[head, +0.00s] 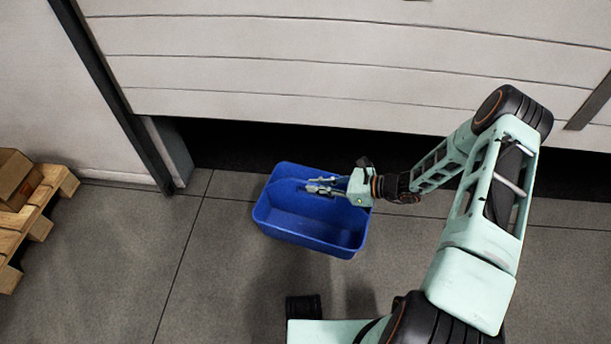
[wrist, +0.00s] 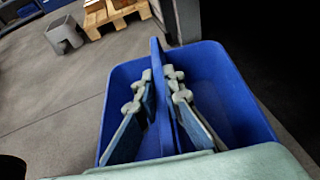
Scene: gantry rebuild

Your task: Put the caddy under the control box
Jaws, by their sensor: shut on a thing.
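The caddy (head: 300,225) is a blue open tray with a raised divider along its middle. In the head view it is in front of the dark gap below a white slatted shutter. My gripper (head: 322,187) reaches it from the right and is shut on its divider. In the wrist view, the two fingers (wrist: 158,105) lie on either side of the caddy's divider (wrist: 158,65). The caddy's compartments look empty. I cannot tell whether its base touches the floor. I see no control box in either view.
The white slatted shutter (head: 300,65) is partly raised over a dark opening (head: 235,145). A door post (head: 168,150) stands left of the caddy. A wooden pallet (head: 38,215) with a cardboard box (head: 14,180) is at far left. A grey object (wrist: 64,35) stands near the pallet. Floor between is clear.

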